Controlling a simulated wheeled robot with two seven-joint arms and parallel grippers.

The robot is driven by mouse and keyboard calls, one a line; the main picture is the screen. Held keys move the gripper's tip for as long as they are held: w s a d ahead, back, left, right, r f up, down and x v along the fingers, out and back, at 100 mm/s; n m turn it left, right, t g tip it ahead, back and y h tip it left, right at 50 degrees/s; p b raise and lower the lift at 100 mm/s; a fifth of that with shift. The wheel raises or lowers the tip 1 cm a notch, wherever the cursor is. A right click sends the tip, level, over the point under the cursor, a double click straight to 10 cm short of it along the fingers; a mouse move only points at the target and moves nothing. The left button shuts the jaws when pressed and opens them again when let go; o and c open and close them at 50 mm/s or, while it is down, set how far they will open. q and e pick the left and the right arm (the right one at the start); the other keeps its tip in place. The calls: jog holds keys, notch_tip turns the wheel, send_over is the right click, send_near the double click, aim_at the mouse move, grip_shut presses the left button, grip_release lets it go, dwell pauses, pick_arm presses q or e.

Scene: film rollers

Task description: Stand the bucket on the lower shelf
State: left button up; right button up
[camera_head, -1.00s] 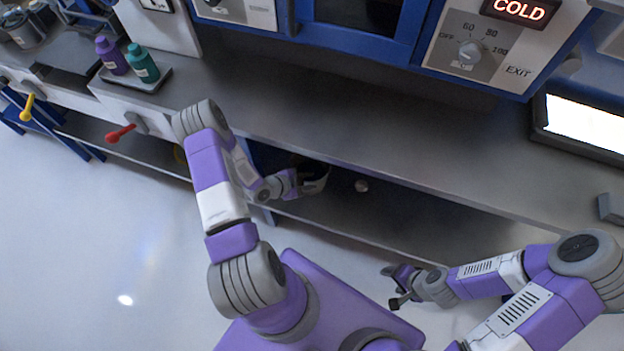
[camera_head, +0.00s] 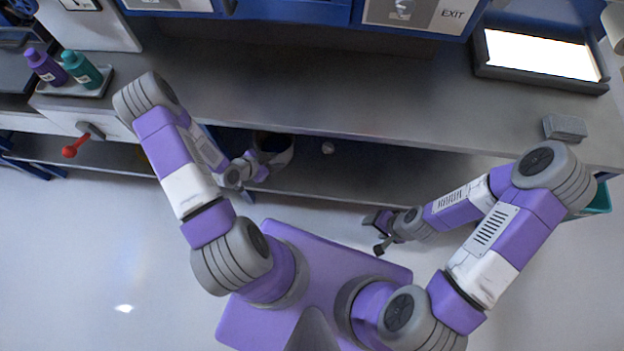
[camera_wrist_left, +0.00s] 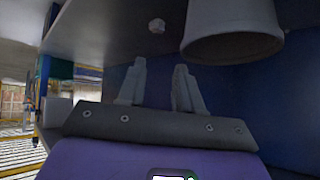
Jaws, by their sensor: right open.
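The bucket (camera_head: 287,154) is pale with a dark inside and stands on the lower shelf (camera_head: 370,178), under the counter, partly behind my left gripper. In the left wrist view, which is upside down, the bucket (camera_wrist_left: 232,38) sits upright with its base on the shelf. My left gripper (camera_head: 262,167) is beside the bucket. Its two fingers (camera_wrist_left: 158,85) are spread, with nothing between them, and appear clear of the bucket. My right gripper (camera_head: 376,234) is open and empty in front of the shelf.
A small round knob-like thing (camera_head: 327,147) lies on the shelf right of the bucket. The grey counter (camera_head: 330,95) overhangs the shelf. A tray (camera_head: 75,88) with purple and teal bottles is at left, and a light box (camera_head: 540,57) at right. The shelf's right part is bare.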

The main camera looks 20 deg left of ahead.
pick_arm(q)
jog(key=s+d+n+g, duration=0.4)
jog(key=d+n, duration=0.1)
jog(key=d, duration=0.4)
jog(key=s+d+n+g, duration=0.3)
jog(key=s+d+n, duration=0.1)
jog(key=d, duration=0.5)
jog(key=shift+s+r+n+g, duration=0.25)
jog(key=shift+s+n+g, duration=0.15)
jog(key=shift+s, duration=0.3)
